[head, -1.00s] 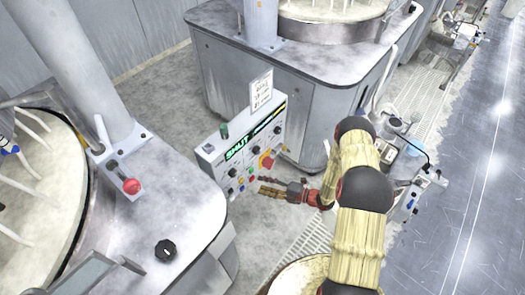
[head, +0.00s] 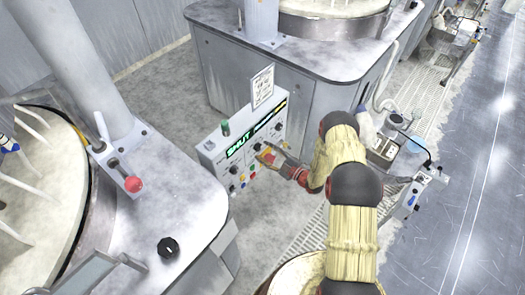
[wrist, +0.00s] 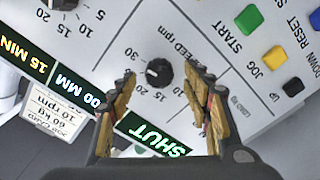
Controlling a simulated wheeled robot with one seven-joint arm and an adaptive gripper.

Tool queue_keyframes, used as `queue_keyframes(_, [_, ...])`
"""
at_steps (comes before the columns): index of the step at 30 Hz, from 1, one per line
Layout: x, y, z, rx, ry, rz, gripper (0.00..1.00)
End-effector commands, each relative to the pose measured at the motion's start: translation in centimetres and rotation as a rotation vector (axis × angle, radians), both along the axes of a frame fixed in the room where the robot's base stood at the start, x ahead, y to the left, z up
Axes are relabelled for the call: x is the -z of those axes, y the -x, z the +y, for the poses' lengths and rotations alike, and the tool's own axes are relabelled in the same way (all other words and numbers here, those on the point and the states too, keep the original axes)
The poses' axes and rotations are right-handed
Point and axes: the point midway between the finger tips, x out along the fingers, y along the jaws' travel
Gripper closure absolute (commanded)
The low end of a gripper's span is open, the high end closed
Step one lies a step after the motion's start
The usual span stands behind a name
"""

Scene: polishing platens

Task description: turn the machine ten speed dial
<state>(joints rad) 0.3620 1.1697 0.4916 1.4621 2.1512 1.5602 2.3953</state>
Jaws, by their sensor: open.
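The speed dial (wrist: 158,72) is a small black knob on the light grey control panel (wrist: 225,30), under the printed words "SPEED rpm" and ringed by numbers. It shows between my fingertips in the wrist view. My gripper (wrist: 160,78) is open, one tan-padded finger on each side of the knob. I cannot tell whether the fingers touch the knob. In the head view, my gripper (head: 266,152) is at the front face of the control panel (head: 212,150) and hides part of it.
Green start (wrist: 249,19), yellow jog (wrist: 275,58) and blue (wrist: 279,6) buttons lie right of my fingers. Another black knob (wrist: 64,3) is upper left. A lit display (wrist: 155,134) reads "SHUT". A card (head: 262,87) stands above the panel. A black dial (head: 167,247) is on the near machine.

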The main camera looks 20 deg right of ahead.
Motion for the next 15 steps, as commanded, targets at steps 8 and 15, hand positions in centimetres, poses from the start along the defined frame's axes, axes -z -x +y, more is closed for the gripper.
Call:
queue_keyframes(8, [-0.07,-1.37,0.96,0.0,0.001,-0.002,0.51])
queue_keyframes(15, [-0.06,-1.36,0.94,0.0,0.001,-0.002,0.53])
